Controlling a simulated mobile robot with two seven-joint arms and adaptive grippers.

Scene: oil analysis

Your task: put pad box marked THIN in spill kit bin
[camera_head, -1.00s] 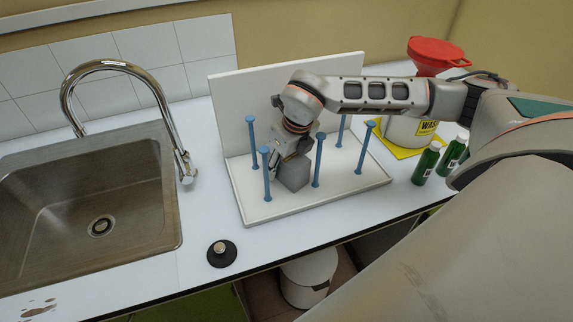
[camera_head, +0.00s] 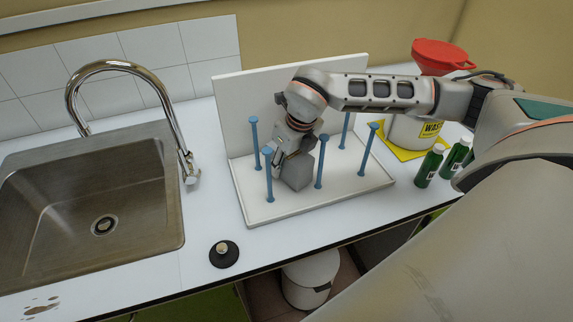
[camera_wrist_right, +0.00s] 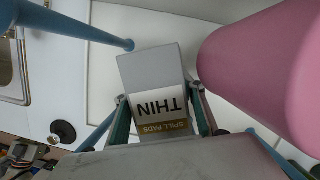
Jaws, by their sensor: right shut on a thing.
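The grey pad box (camera_head: 298,170) is between the blue pegs of a white drying rack. In the right wrist view its label reads THIN and SPILL PADS on the box (camera_wrist_right: 160,104). My right gripper (camera_head: 284,166) points down and is shut on the box; its fingers (camera_wrist_right: 160,118) lie on both sides of it in the wrist view. I cannot tell whether the box touches the rack's base. My left gripper is not in view. No bin with a readable spill kit marking shows.
Blue pegs (camera_head: 321,162) stand close around my gripper on the white rack (camera_head: 345,190). Two green bottles (camera_head: 428,167) and a waste container with a red funnel (camera_head: 440,56) stand right. A sink (camera_head: 90,215) is left. A white bin (camera_head: 310,282) stands under the counter.

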